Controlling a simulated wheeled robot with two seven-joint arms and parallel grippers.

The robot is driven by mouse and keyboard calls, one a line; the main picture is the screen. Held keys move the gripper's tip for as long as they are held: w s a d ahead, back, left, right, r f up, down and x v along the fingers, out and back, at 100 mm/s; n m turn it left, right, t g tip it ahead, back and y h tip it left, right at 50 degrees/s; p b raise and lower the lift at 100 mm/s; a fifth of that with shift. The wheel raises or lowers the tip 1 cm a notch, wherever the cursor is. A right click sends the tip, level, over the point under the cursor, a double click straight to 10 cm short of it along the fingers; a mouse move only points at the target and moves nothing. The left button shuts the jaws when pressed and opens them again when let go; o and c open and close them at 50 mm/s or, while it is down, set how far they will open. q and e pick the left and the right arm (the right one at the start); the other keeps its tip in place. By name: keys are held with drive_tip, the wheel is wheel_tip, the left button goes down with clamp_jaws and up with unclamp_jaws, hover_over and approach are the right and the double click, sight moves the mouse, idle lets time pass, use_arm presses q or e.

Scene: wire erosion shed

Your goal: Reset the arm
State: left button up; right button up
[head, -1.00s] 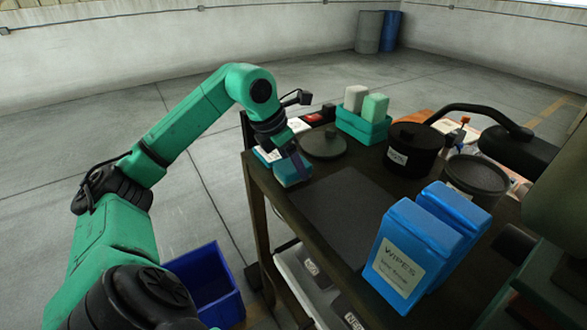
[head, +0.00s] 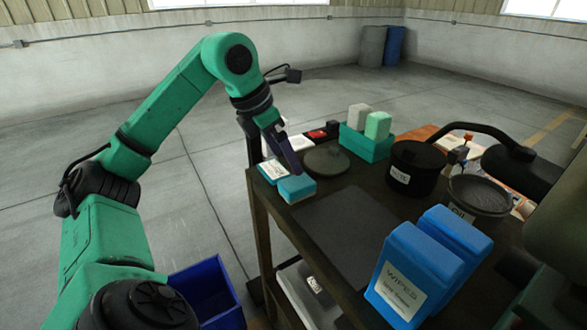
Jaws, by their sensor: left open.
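My left arm reaches in from the left in the head view, bent at a high elbow. Its gripper (head: 287,153) points down and hangs just above a small blue block with a pale top (head: 297,188) at the left edge of the dark cart top (head: 347,228). The jaws are open and empty, and the block sits on the cart below them. My right gripper is out of view.
A second blue and white block (head: 272,171), a round lid (head: 326,161), a teal tray (head: 367,145) with two upright blocks, a black pot (head: 412,167), a grey bowl (head: 478,197) and blue wipes packs (head: 412,277) stand on the cart. A blue bin (head: 208,290) is on the floor left.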

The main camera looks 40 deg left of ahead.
use_arm(q)
drive_tip(key=v, duration=0.2)
drive_tip(key=shift+s+a+r, duration=0.1)
drive_tip(key=shift+r, duration=0.2)
